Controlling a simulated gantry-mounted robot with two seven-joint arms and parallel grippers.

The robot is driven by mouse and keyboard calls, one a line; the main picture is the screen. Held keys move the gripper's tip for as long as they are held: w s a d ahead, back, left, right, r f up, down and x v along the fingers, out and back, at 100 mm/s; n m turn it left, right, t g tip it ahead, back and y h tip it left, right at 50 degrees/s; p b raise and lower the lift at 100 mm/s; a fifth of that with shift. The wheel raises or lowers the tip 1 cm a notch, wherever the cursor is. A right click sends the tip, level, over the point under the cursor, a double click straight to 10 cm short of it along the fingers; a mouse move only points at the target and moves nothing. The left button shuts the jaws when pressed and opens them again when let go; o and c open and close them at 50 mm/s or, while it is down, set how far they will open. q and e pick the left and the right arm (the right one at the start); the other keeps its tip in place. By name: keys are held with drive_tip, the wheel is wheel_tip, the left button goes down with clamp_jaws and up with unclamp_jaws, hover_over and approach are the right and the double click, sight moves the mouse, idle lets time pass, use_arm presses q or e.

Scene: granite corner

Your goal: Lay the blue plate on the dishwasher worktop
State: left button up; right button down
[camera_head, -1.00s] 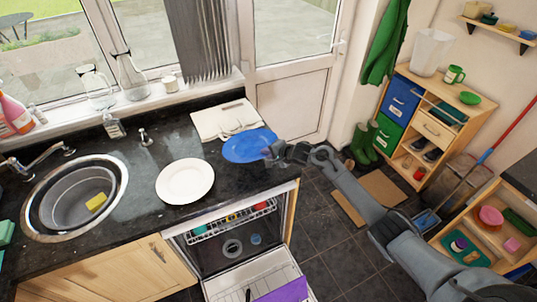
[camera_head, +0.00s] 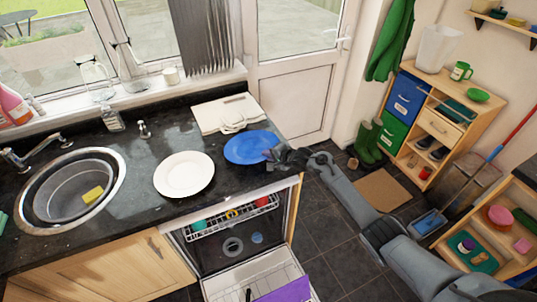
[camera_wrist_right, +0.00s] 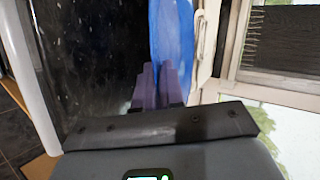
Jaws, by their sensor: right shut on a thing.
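The blue plate (camera_head: 250,147) is at the right end of the dark worktop (camera_head: 225,187), above the open dishwasher. It looks flat and close to the surface; I cannot tell whether it touches it. My right gripper (camera_head: 273,155) is shut on the plate's right rim, with the arm reaching in from the right. In the right wrist view the purple fingertips (camera_wrist_right: 158,88) meet the edge of the blue plate (camera_wrist_right: 173,35). My left gripper is not in view.
A white plate (camera_head: 184,174) lies left of the blue plate. A sink (camera_head: 72,190) is at the left. Bare worktop shows between sink and white plate.

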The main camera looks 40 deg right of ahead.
idle(0.3)
drive_tip(key=c, duration=0.8)
unclamp_jaws()
drive_tip(key=shift+f, duration=0.1)
drive_tip(key=shift+s+r+p, duration=0.1)
drive_tip(key=shift+r+p, duration=0.15)
drive_tip(key=shift+p, duration=0.1)
drive_tip(key=shift+s+r+p, duration=0.25)
drive_tip(key=shift+s+p, duration=0.15)
drive_tip(key=shift+p, duration=0.35)
drive_tip(key=shift+p+v, duration=2.8)
drive_tip(key=shift+p, duration=1.45)
drive_tip(key=shift+s+f, duration=0.15)
drive_tip(key=shift+f, duration=0.05)
